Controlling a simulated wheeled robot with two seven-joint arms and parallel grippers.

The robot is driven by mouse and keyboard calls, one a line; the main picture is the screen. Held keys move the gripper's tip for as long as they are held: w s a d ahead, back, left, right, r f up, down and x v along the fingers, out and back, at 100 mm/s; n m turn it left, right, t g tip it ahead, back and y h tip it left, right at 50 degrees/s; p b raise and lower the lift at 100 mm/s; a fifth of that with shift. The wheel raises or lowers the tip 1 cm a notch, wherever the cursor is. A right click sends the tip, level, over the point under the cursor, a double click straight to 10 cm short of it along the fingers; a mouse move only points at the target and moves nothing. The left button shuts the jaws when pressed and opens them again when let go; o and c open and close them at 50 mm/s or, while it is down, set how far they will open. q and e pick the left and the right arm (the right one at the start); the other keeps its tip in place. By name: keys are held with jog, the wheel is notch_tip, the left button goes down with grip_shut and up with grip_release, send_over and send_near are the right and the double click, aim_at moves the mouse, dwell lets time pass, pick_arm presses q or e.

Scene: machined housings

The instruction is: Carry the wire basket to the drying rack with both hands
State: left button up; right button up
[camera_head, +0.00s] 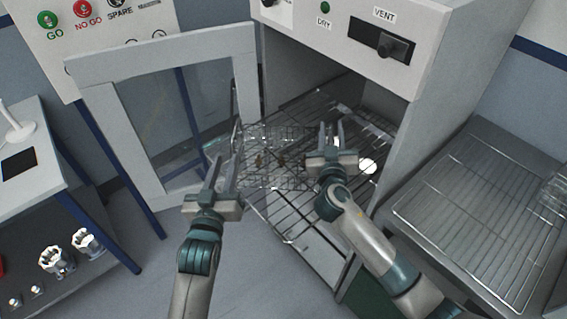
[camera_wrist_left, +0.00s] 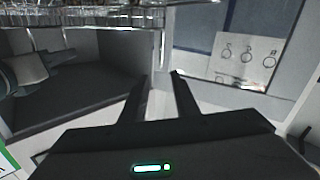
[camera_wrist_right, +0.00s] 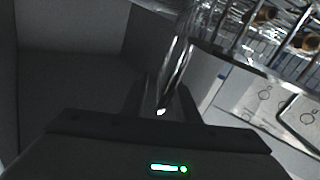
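The wire basket (camera_head: 272,172) is a dark mesh basket with a few small brown parts in it. It is at the mouth of the open cabinet, over a wire shelf (camera_head: 285,212). My left gripper (camera_head: 228,156) is open at the basket's left side, with nothing visible between its fingers. My right gripper (camera_head: 333,124) is open at the basket's right side. In the right wrist view a shiny metal bar (camera_wrist_right: 176,75) shows between its fingers; I cannot tell whether they touch it. A wire rack (camera_head: 480,225), apparently the drying rack, lies on the right bench.
The cabinet door (camera_head: 160,110) stands open on the left. The cabinet's side wall (camera_head: 420,110) stands between the opening and the right bench. A left table (camera_head: 50,185) holds a white stand.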

dwell(0.3)
jog(key=s+a, duration=0.1)
jog(key=s, duration=1.1)
jog(key=shift+a, duration=0.25)
jog(key=shift+w, duration=0.1)
